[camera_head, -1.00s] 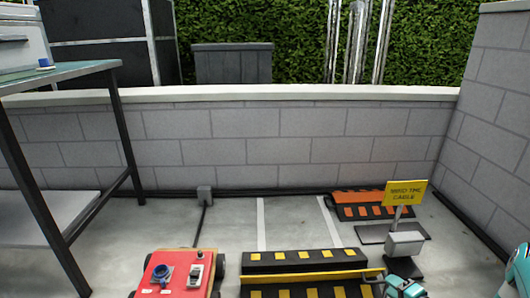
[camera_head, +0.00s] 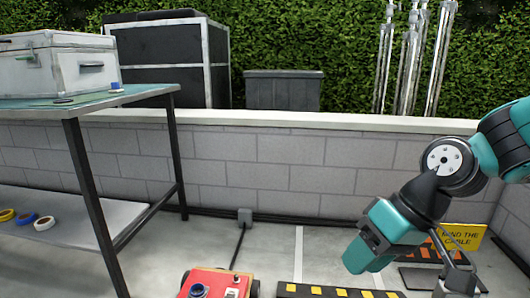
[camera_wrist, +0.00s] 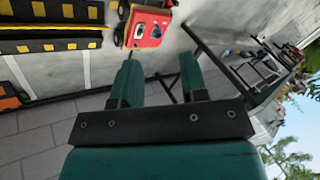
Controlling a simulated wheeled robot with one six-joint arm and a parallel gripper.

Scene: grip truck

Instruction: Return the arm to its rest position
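My teal and black arm reaches in from the right edge of the head view. It is bent, with my gripper (camera_head: 366,256) low in front of the block wall and tilted down to the left. In the wrist view my gripper (camera_wrist: 160,68) shows two teal fingers spread apart with nothing between them. It is open and empty, clear of the things on the floor.
A red cart (camera_head: 214,283) and a black-yellow cable ramp (camera_head: 330,292) lie low in front. A yellow sign (camera_head: 463,236) and an orange ramp stand behind my arm. A workbench (camera_head: 150,90) with a silver case (camera_head: 58,66) is at left, beside a grey wall (camera_head: 290,165).

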